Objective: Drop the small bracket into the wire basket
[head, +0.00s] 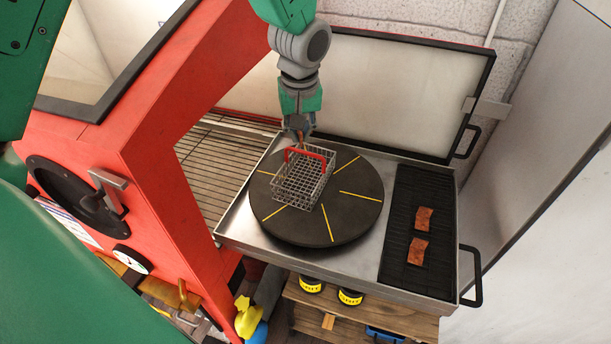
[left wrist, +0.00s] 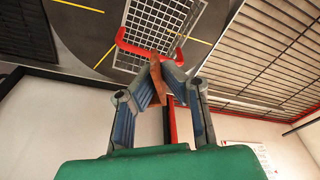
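The wire basket (head: 298,188) with a red handle (head: 318,151) stands on a round dark turntable (head: 345,215) with yellow lines. It also shows in the left wrist view (left wrist: 155,25). My left gripper (head: 299,136) reaches down from the top at the basket's far end. In the left wrist view, its fingertips (left wrist: 166,82) are shut on a small rust-brown bracket (left wrist: 178,84), close to the red handle. I cannot tell the bracket's exact height above the basket rim. Two similar rust-brown pieces (head: 424,218) (head: 418,251) lie on the black ribbed mat (head: 402,275). My right gripper is not in view.
A metal tray (head: 350,262) carries the turntable and mat. A red cabinet (head: 150,170) stands at left, with a slatted rack (head: 215,165) beside the tray. An open lid panel (head: 400,95) rises behind. Yellow-labelled jars (head: 350,297) sit below the front edge.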

